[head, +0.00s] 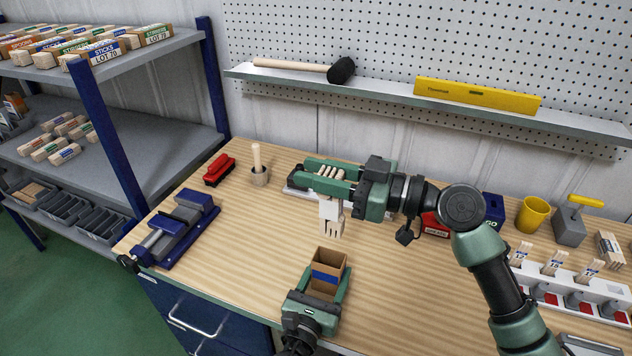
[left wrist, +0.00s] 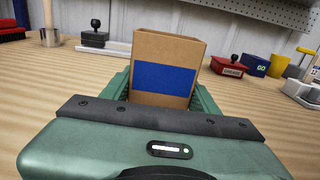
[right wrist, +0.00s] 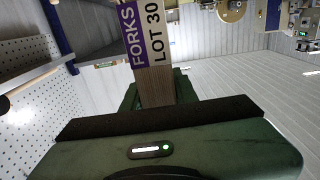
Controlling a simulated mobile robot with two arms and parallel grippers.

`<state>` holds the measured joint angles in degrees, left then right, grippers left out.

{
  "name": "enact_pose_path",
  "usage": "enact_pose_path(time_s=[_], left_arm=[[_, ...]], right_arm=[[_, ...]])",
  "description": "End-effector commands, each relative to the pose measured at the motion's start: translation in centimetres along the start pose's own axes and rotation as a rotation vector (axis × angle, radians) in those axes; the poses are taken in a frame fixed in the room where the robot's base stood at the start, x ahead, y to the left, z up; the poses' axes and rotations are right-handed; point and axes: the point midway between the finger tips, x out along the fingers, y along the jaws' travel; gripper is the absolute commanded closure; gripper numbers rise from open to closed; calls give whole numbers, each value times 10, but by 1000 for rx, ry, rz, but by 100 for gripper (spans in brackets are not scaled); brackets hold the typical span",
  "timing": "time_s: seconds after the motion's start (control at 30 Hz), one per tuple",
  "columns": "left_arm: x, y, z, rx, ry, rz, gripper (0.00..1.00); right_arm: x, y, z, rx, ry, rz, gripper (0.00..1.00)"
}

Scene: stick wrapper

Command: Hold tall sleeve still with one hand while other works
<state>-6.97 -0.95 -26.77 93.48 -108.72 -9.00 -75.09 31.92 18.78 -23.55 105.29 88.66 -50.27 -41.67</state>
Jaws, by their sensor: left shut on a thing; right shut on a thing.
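The tall sleeve (head: 331,259) is an open-topped brown cardboard box with a blue band, upright at the front of the workbench. My left gripper (head: 322,284) is shut on its sides; the left wrist view shows the sleeve (left wrist: 168,48) between the fingers. My right gripper (head: 326,179) is shut on a bundle of wooden forks (head: 331,226), tines down, above and apart from the sleeve. In the right wrist view the bundle (right wrist: 155,93) carries a purple and white label reading FORKS LOT 30. The sleeve's inside is mostly hidden.
A yellow cup (head: 532,215) and a white rack of labelled sticks (head: 575,287) stand right. The bench (head: 245,255) around the sleeve is clear.

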Motion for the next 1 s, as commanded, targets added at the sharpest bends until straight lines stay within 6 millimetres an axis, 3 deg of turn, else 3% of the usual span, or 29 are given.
enact_pose_path(time_s=[0.27, 0.63, 1.0], left_arm=[[0, 0, 0, 0, 1, 0, 80], [0, 0, 0, 0, 1, 0, 80], [0, 0, 0, 0, 1, 0, 80]], right_arm=[[0, 0, -1, -1, 1, 0, 100], [0, 0, -20, -2, 0, 0, 100], [0, 0, -20, -1, 0, 0, 100]])
